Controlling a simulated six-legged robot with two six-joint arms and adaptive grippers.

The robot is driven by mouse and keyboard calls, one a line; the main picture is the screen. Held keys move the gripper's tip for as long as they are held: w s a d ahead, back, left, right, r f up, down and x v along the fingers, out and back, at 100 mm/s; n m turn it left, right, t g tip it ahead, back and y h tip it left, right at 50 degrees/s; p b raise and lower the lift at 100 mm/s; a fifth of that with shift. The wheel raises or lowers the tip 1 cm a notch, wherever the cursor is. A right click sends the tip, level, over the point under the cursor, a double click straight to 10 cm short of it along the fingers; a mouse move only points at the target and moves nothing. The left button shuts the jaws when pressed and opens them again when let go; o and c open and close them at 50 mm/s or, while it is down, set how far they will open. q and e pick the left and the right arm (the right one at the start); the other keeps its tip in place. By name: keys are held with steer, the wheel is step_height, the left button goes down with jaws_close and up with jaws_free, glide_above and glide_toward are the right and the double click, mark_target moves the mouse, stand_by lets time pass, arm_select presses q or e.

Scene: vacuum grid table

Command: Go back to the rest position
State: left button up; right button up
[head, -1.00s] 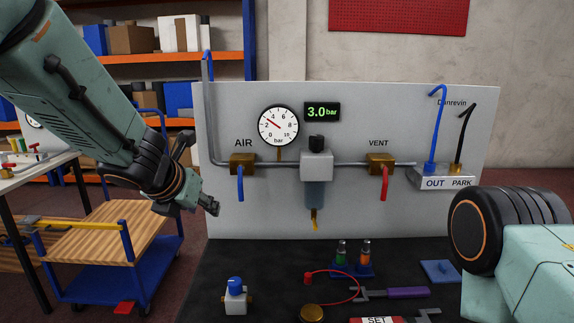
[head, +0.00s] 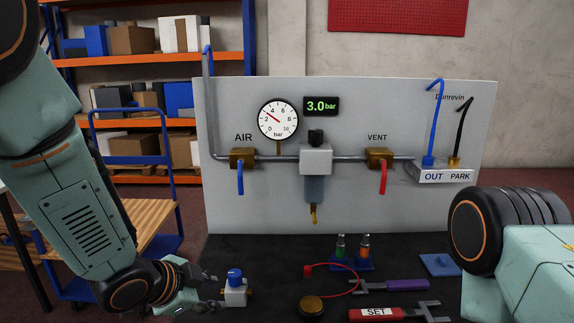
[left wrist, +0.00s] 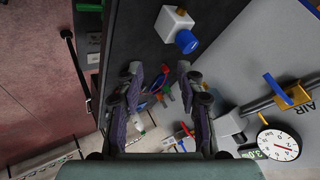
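My left gripper (head: 207,290) is low at the front left of the head view, just left of a small white block with a blue knob (head: 235,292) on the dark bench top. In the left wrist view its two fingers (left wrist: 160,72) are spread with nothing between them. The white block (left wrist: 174,24) shows there beyond the fingertips, apart from them. My right arm comes in at the right edge of the head view; its gripper is not shown.
The dark bench top (head: 270,262) carries a brass puck (head: 312,307), a red SET tool (head: 376,314), a purple-handled tool (head: 405,286) and a blue holder (head: 350,263) with small fittings. A grey panel (head: 260,205) with gauge and valves stands behind. A blue cart (head: 165,245) is left.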

arm_select(q)
steer(key=s+a+f+n+g+y+b, duration=0.1)
steer(key=s+a+f+n, duration=0.2)
steer(key=s+f+n, duration=0.5)
steer(key=s+a+f+n+g+y+b, duration=0.2)
steer(key=s+f+n, duration=0.3)
steer(key=f, duration=0.6)
steer(key=s+a+f+g+b, duration=0.1)
steer(key=s+f, duration=0.2)
steer(key=s, duration=0.4)
steer(key=s+a+f+n+g+b, duration=0.1)
steer(key=s+f+g, duration=0.1)
steer(key=s+f, duration=0.2)
steer(key=s+a+f+g+y+b, duration=0.1)
steer(key=s+f, duration=0.3)
steer(key=s, duration=0.5)
steer(key=shift+s+g, duration=0.3)
steer(key=shift+s, duration=0.05)
steer(key=shift+w+a+f, duration=0.1)
steer(key=shift+w+f, duration=0.05)
